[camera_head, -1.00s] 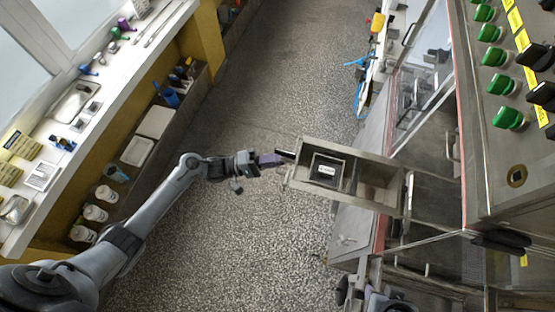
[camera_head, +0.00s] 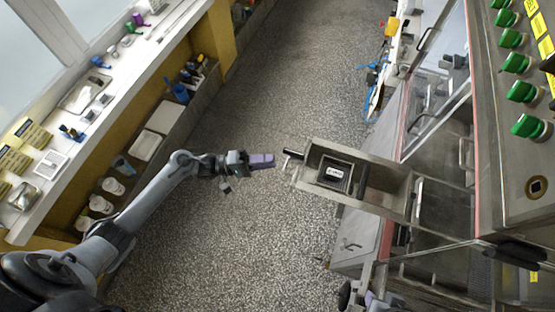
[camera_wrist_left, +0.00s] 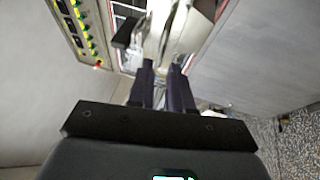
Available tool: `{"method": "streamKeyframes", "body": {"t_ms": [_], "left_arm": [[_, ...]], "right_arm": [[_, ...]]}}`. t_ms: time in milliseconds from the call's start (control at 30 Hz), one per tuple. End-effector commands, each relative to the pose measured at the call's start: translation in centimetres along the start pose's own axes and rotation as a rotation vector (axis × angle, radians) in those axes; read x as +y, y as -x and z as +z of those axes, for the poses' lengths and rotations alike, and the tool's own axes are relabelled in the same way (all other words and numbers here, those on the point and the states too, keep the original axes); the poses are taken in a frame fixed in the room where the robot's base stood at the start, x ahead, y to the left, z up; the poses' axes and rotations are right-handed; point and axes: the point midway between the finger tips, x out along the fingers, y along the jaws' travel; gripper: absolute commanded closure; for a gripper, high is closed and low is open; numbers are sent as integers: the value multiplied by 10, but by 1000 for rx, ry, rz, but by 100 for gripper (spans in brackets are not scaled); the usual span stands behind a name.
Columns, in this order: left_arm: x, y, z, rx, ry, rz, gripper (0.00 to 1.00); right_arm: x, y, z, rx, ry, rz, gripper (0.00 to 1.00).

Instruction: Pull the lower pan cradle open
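The pan cradle (camera_head: 387,195) is a long metal drawer that sticks out of the machine on the right, over the floor. A dark square item with a white label (camera_head: 334,173) sits inside it.
The machine's control panel with green buttons (camera_head: 523,92) stands at the upper right. A white counter (camera_head: 122,87) with a shelf of cups and trays below runs along the left. The speckled floor (camera_head: 240,240) between them is clear.

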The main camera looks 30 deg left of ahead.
Motion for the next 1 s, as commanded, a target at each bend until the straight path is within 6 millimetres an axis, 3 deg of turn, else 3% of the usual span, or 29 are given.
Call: {"method": "streamKeyframes", "body": {"t_ms": [200,400,1000], "left_arm": [[-2,37,0,1,0,-2,81],[0,56,-1,1,-1,0,81],[1,61,2,2,4,-2,81]], "right_arm": [[0,-8,3,0,0,0,57],[0,-11,4,0,2,2,57],[1,-9,3,0,6,5,57]]}}
